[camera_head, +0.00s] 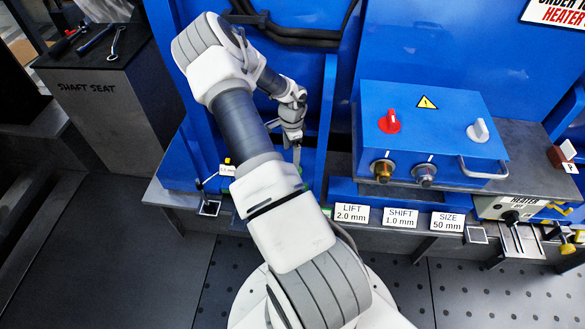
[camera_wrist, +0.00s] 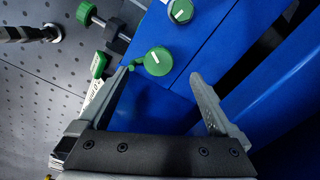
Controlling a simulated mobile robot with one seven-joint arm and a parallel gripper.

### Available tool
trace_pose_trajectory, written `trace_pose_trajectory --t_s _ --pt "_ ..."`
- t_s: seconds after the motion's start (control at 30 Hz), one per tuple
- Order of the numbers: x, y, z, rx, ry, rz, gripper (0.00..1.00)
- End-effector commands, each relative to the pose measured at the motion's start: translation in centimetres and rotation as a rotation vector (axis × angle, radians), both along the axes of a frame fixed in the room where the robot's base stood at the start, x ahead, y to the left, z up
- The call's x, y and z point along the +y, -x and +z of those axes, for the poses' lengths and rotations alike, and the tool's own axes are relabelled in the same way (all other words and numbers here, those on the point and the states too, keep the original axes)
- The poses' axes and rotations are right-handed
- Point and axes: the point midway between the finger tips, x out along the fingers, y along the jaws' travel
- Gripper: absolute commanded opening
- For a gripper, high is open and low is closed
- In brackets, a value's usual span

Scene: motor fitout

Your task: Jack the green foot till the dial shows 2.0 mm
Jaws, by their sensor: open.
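In the wrist view, a round green knob (camera_wrist: 158,61) with a white mark sits on the blue machine, between and just beyond the fingertips of my gripper (camera_wrist: 161,74). My gripper is open and empty. The left fingertip is very near the knob's edge; I cannot tell whether it touches. A second marked green knob (camera_wrist: 180,10) shows at the top edge. A small white readout (camera_wrist: 93,96) is partly hidden behind the left finger. In the head view, my gripper (camera_head: 298,151) points down beside the blue machine, and a small white readout (camera_head: 227,170) stands left of it, too small to read.
A "LIFT 2.0 mm" card (camera_head: 351,213) and a "SHIFT 1.0 mm" card (camera_head: 400,217) are on the bench front. A blue control box (camera_head: 430,125) stands to the right. A green-headed bolt (camera_wrist: 86,12) shows at the upper left of the wrist view. Blue uprights flank my gripper.

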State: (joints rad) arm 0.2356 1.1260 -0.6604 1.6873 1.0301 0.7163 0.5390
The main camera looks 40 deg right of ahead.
Motion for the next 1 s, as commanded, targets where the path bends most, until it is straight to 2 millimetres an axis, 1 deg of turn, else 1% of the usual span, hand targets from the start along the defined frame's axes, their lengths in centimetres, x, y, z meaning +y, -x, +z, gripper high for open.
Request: trace_pose_trajectory --t_s 0.03,0.17,0.27,0.4,0.6,0.73,0.97,1.0 --pt "-0.3 0.2 -0.6 0.006 0.004 -0.008 0.99" --pt "-0.5 0.4 -1.7 0.010 0.007 -0.018 0.99" --pt "-0.5 0.5 -3.0 0.011 0.008 -0.018 0.99" --pt "-0.5 0.5 -5.4 0.012 0.007 -0.017 0.99" --pt "-0.5 0.4 -7.9 0.010 0.007 -0.016 0.99" --pt "-0.5 0.4 -8.5 0.009 0.008 -0.016 0.99" --pt "-0.5 0.4 -8.5 0.009 0.008 -0.016 0.99" --pt "-0.5 0.4 -8.5 0.009 0.008 -0.016 0.97"
